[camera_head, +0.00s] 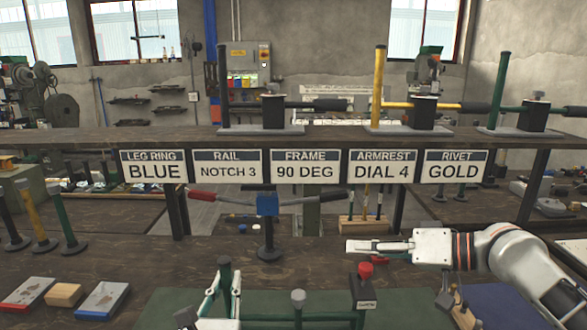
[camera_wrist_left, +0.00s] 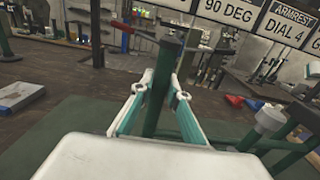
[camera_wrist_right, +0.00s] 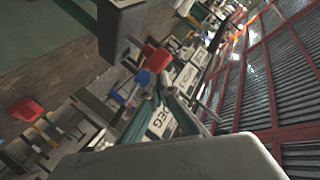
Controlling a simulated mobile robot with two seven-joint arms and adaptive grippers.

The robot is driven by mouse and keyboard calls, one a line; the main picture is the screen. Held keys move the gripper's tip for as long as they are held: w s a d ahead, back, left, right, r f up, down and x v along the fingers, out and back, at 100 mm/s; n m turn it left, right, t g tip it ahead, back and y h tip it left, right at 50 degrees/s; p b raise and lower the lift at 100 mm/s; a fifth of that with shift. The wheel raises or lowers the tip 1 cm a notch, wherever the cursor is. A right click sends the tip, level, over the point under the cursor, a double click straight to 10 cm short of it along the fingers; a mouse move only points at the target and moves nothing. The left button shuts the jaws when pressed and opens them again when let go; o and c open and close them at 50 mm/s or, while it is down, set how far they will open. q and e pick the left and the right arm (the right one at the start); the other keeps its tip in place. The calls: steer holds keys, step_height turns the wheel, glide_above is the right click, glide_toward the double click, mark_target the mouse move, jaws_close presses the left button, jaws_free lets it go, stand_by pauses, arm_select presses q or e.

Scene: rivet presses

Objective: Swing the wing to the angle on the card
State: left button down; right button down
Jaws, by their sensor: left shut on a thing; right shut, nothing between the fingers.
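The card reading "FRAME 90 DEG" (camera_head: 305,166) hangs in the middle of the card row, and it also shows in the left wrist view (camera_wrist_left: 228,12). My left gripper (camera_head: 222,292) is shut on an upright green post (camera_head: 225,270) at the bottom of the head view. In the left wrist view the post (camera_wrist_left: 158,95) stands between both fingers. A green bar with a grey-capped post (camera_head: 298,300) lies to its right; their lower parts are cut off.
Loose posts (camera_head: 35,215) and small boxes (camera_head: 63,295) are at left. A shelf (camera_head: 330,133) with several handled presses runs above the cards.

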steer(key=s+a+r+n+g+h, duration=0.1)
steer(key=a+r+n+g+h, duration=0.3)
steer(key=a+n+g+h, duration=0.5)
step_height(320, 180, down, 10)
steer(key=a+t+h, duration=0.1)
steer(key=a+t, duration=0.2)
steer(key=shift+s+m, duration=0.15)
steer(key=shift+m, duration=0.15)
stand_by(0.5)
stand_by(1.3)
